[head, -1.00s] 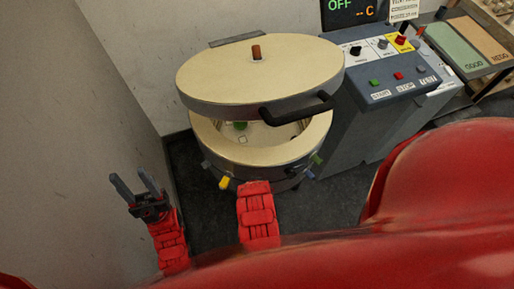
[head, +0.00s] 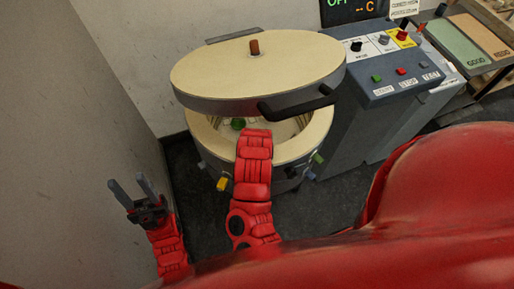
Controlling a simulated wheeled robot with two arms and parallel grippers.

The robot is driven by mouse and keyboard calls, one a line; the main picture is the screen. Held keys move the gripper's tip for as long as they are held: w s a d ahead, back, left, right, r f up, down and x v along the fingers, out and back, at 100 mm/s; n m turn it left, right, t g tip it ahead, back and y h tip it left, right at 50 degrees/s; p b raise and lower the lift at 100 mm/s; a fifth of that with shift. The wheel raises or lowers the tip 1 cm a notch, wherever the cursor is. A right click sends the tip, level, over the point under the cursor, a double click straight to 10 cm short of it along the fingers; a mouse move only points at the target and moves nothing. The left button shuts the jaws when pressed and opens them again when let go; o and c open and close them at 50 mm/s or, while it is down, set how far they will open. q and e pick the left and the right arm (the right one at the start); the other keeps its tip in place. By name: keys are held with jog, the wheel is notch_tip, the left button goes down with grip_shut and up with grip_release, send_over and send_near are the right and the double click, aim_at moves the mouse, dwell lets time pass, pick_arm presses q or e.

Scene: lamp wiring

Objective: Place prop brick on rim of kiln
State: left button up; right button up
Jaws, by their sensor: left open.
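Through the gap I see part of the pale inside and a green thing (head: 238,124). My red right arm reaches up across the kiln's front rim, and its end is at the opening below the lid. The right gripper itself is hidden. My left gripper (head: 133,190) is open and empty, left of the kiln and apart from it. I cannot make out a prop brick.
A grey control console (head: 385,85) with buttons stands right of the kiln. Walls close in at the left and back. Coloured plugs, one yellow (head: 222,184), stick out around the kiln's side. Dark floor (head: 300,208) is clear in front.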

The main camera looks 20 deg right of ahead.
jog(key=shift+f, duration=0.5)
jog(key=o, duration=1.1)
jog(key=shift+f, duration=0.1)
jog(key=shift+o, duration=0.2)
jog(key=p+v, duration=0.3)
jog(key=v, duration=0.9)
